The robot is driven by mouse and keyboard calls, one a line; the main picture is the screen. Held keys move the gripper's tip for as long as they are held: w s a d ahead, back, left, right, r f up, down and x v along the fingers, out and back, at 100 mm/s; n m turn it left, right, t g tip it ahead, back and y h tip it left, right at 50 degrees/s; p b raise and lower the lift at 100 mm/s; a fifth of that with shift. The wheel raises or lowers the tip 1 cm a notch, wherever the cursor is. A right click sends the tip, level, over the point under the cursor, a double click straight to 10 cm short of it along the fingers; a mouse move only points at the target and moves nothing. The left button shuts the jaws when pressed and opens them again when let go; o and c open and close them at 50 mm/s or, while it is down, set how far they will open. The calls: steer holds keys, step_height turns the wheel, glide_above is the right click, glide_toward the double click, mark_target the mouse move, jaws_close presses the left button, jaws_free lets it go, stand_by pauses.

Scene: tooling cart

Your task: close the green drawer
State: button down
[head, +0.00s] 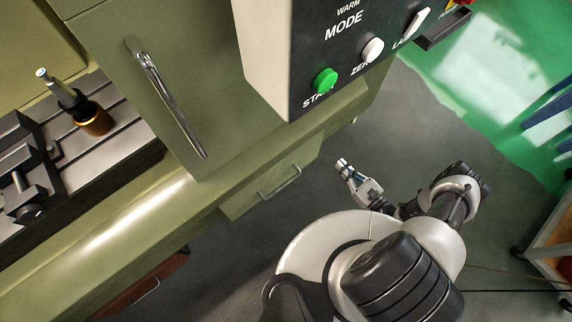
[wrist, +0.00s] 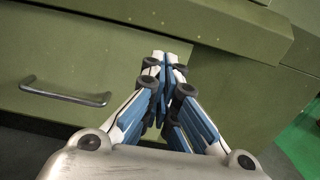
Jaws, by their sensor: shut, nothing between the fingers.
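The green drawer (head: 245,201) is low on the olive-green machine, with a metal bar handle (head: 280,182) on its front. It looks pulled out a little below the machine's ledge. In the wrist view the drawer front (wrist: 90,55) fills the left and middle, with its handle (wrist: 65,93) at left. My gripper (head: 342,163) is to the right of the drawer handle in the head view. Its fingers are shut and empty. In the wrist view the fingertips (wrist: 166,57) point at the right part of the drawer front; I cannot tell whether they touch it.
A control box with a green button (head: 325,80) overhangs above my gripper. A red drawer (head: 150,285) with a handle shows low at left. A tall door handle (head: 165,95) is on the machine. Grey floor (head: 440,130) is clear at right, and an orange-topped cart (head: 555,245) stands far right.

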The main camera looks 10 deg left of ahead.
steer(key=b+x, duration=0.1)
steer(key=x, duration=1)
steer(key=shift+w+a, duration=0.15)
steer(key=shift+w, duration=0.2)
steer(key=shift+r, duration=0.1)
